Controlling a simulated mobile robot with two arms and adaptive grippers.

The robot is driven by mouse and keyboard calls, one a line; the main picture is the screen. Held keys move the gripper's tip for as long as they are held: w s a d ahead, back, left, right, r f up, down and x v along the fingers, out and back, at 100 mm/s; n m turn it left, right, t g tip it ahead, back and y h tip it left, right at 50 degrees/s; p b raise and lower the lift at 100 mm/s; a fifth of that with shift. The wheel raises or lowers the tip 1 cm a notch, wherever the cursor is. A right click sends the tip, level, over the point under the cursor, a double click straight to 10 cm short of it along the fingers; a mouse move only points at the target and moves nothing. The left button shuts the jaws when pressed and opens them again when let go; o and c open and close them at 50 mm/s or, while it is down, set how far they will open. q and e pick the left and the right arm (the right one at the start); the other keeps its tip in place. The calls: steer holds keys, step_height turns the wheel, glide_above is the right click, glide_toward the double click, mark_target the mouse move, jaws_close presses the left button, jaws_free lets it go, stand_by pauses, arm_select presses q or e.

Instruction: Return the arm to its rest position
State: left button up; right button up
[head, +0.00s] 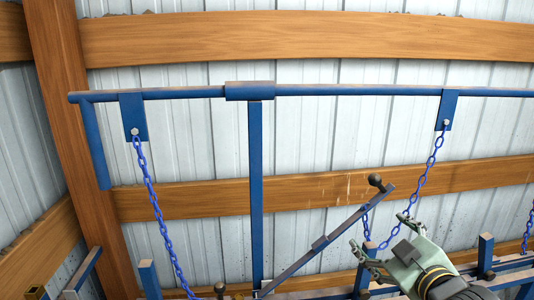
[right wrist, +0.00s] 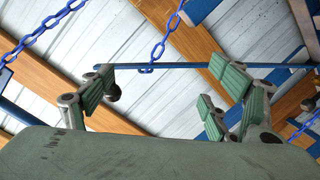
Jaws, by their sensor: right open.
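My right gripper (head: 380,232) is at the lower right of the head view, with its green-grey fingers spread apart and nothing between them. Its arm comes in from the lower right corner. It is close to a blue chain (head: 428,168) and the diagonal blue bar (head: 335,235) with a dark round knob at its upper end. I cannot tell whether it touches either. In the right wrist view the fingers (right wrist: 165,82) are wide apart, and the chain (right wrist: 158,45) shows beyond them. My left gripper is not in view.
A blue overhead rail (head: 330,90) with a central post (head: 256,190) spans the view. Another blue chain (head: 152,195) hangs at the left. Behind are wooden beams (head: 300,38) and a white corrugated wall (head: 330,140). Short blue posts (head: 486,252) stand along the bottom.

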steer(key=s+a+f+m+g, duration=0.25)
steer(key=s+f, duration=0.25)
steer(key=f, duration=0.4)
steer(key=s+a+f+m+g, duration=0.1)
steer(key=s+f+g, duration=0.3)
steer(key=f, duration=0.6)
steer(key=s+a+f+m+g, duration=0.1)
steer(key=s+a+f+g, duration=0.15)
steer(key=s+f, duration=0.6)
steer(key=s+a+f+m+g, duration=0.1)
steer(key=s+f+m+g, duration=0.2)
steer(key=s, duration=1)
step_height(320, 180, down, 36)
steer(key=s+n+g+b, duration=0.1)
steer(key=g+b, duration=0.1)
steer(key=b, duration=0.6)
arm_select(q)
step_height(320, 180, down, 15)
steer(key=b, duration=0.6)
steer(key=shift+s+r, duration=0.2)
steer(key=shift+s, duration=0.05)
arm_select(e)
steer(key=s+d+f, duration=0.1)
steer(key=s+f, duration=0.7)
steer(key=f, duration=0.3)
steer(key=s+d+f, duration=0.2)
steer(key=s+f, duration=0.6)
steer(key=f, duration=0.3)
steer(key=shift+s+f+g+h, duration=0.15)
steer(key=shift+s+g+h, duration=0.25)
